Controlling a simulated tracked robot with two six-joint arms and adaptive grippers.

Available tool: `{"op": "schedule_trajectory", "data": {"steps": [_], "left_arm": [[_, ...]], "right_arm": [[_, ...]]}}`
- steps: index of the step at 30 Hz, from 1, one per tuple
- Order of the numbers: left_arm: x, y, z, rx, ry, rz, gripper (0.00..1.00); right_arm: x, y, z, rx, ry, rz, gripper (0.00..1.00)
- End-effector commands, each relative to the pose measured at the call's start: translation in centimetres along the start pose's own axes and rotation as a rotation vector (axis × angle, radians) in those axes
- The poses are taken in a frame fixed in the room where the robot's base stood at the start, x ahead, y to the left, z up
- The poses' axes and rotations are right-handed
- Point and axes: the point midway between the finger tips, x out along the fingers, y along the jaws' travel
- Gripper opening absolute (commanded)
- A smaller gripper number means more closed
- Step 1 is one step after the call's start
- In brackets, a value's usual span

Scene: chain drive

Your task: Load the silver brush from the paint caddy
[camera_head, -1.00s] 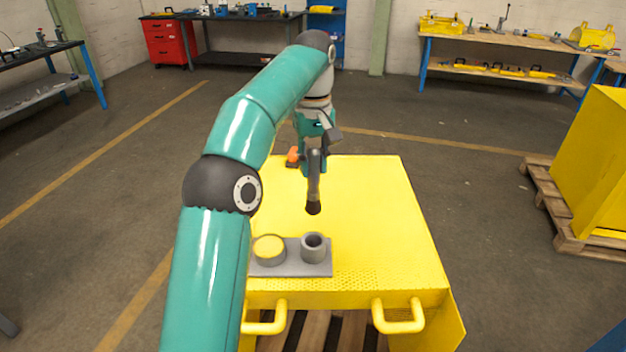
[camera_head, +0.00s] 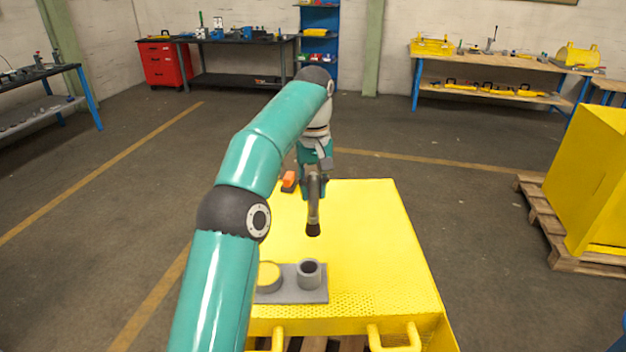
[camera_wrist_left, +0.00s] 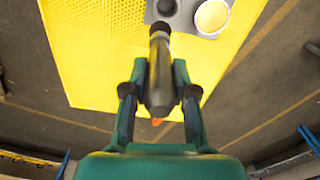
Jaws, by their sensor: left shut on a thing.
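My left gripper (camera_head: 313,188) is shut on the silver brush (camera_head: 313,215) and holds it above the yellow table top, dark bristles pointing down. In the left wrist view the brush (camera_wrist_left: 160,72) lies between the two fingers, its bristles toward the caddy. The paint caddy (camera_head: 290,297) is a grey plate near the table's front edge. It carries a round pot of yellow paint (camera_head: 268,275) and a grey hollow cup (camera_head: 309,274). The brush is apart from both, behind the cup in the head view. My right gripper is out of view.
The yellow table (camera_head: 385,260) is clear to the right of the caddy. A small orange and dark object (camera_head: 289,181) sits at its back left, partly beside my gripper. A yellow box on a pallet (camera_head: 575,230) stands at the right. Workbenches line the back wall.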

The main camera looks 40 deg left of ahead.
Motion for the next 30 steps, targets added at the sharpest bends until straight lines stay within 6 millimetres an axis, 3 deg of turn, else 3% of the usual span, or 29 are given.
{"op": "schedule_trajectory", "data": {"steps": [5,10,18,30], "left_arm": [[2.3,-2.3,-0.3,0.006,-0.003,-0.002,0.00],[4.7,-6.2,-0.2,-0.023,-0.003,0.000,0.00],[5.6,-12.0,0.1,-0.119,0.002,0.003,0.00],[7.8,-12.9,-0.2,-0.139,0.000,0.003,0.00]], "right_arm": [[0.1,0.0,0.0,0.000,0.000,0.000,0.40],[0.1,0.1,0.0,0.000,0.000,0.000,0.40],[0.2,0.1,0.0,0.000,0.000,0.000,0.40],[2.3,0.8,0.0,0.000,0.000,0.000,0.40]]}}
